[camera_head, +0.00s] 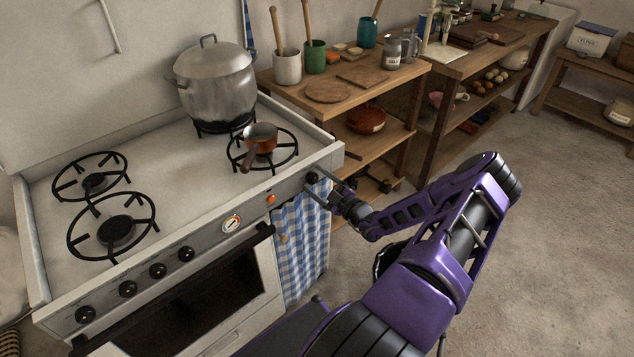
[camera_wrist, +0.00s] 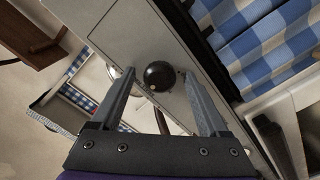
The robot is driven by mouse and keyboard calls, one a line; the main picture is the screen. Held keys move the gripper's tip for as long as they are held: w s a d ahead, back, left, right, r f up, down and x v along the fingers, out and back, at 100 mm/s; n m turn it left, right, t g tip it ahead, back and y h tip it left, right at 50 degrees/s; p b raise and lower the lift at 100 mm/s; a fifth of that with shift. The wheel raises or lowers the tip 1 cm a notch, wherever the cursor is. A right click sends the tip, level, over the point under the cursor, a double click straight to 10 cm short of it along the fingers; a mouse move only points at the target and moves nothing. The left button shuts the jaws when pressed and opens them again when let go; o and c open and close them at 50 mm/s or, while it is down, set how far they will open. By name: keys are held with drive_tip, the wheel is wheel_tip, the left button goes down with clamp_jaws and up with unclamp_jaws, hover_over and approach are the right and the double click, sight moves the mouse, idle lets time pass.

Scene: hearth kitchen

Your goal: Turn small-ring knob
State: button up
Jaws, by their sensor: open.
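The round black knob (camera_head: 311,177) is at the right end of the stove's front panel, below the small ring burner (camera_head: 290,160). My gripper (camera_head: 323,182) is open at the panel's right end, close to this knob. In the wrist view the dark knob (camera_wrist: 159,76) appears between the tips of my open gripper (camera_wrist: 159,74), with a gap showing on each side. I cannot tell how deep the knob sits between the fingers. My fingers partly cover the knob's surroundings in the head view.
A small copper pan (camera_head: 261,137) stands on the small ring, and a large lidded pot (camera_head: 215,85) stands behind it. An orange indicator (camera_head: 271,199) and a gauge (camera_head: 232,223) are left along the panel. A checked curtain (camera_head: 302,245) hangs below. A wooden shelf (camera_head: 345,95) stands right.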

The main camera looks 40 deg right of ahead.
drive_tip(key=s+d, duration=0.1)
drive_tip(key=s, duration=1.6)
drive_tip(key=shift+s+d, duration=0.15)
drive_tip(key=shift+s, duration=0.05)
